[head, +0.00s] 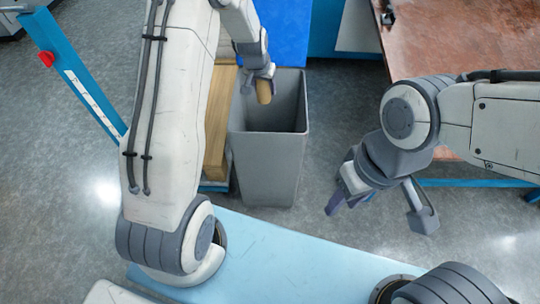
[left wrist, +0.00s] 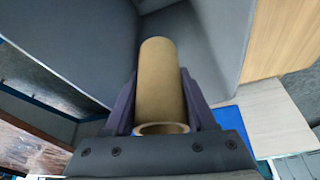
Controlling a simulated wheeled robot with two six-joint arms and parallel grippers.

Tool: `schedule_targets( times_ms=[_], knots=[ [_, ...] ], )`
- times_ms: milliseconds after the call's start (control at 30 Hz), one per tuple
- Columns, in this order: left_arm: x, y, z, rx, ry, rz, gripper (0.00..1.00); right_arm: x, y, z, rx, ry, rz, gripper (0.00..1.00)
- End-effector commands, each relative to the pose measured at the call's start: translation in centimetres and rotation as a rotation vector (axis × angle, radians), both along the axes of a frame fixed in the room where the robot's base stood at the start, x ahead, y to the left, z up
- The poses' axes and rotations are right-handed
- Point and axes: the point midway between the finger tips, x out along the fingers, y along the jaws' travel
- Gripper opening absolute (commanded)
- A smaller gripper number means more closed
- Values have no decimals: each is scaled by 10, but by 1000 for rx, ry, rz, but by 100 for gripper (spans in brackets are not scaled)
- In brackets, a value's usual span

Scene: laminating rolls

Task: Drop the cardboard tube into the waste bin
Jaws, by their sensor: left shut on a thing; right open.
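The cardboard tube (head: 264,91) is a short tan cylinder. My left gripper (head: 259,84) is shut on it and holds it over the opening of the grey waste bin (head: 268,165), near the bin's back left part. In the left wrist view the tube (left wrist: 160,85) sits between the two fingers of the left gripper (left wrist: 160,100), its hollow end toward the camera, with the bin's grey walls (left wrist: 75,50) beyond it. My right gripper (head: 382,208) is open and empty, to the right of the bin and apart from it.
A wooden block or crate (head: 217,125) stands close against the bin's left side. A blue post with a red knob (head: 46,58) leans at the far left. A brown-topped table (head: 440,40) stands at the upper right. Grey floor between bin and right gripper is clear.

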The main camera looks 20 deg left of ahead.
Motion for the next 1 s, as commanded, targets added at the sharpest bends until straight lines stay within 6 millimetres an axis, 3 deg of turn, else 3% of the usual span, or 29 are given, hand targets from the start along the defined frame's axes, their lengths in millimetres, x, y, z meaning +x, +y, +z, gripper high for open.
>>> schedule_targets(
  times_ms=[33, 133, 467, 500, 567, 600, 867, 1000],
  knots=[
    [0, 0, -13, 0, 0, 0, 3, 0, 0, -12, 0, 0, 0, 42],
    [0, 0, -21, 0, 0, 0, 3, 0, 0, -19, 0, 0, 0, 42],
    [0, 0, -23, 0, 0, 0, 3, 0, 0, -20, 0, 0, 0, 42],
    [0, 0, -23, 0, 0, 0, 64, 0, 0, -20, 0, 0, 0, 42],
    [0, 0, -23, 0, 0, 0, 87, 0, 0, -20, 0, 0, 0, 42],
    [0, 0, -23, 0, 0, 0, 91, 0, 0, -20, 0, 0, 0, 42],
    [0, 0, -22, 0, 0, 0, 91, 0, 0, -20, 0, 0, 0, 42],
    [-3, 0, -12, 0, -2, 0, 91, 0, 0, -16, 0, 0, 0, 42]
  ],
)
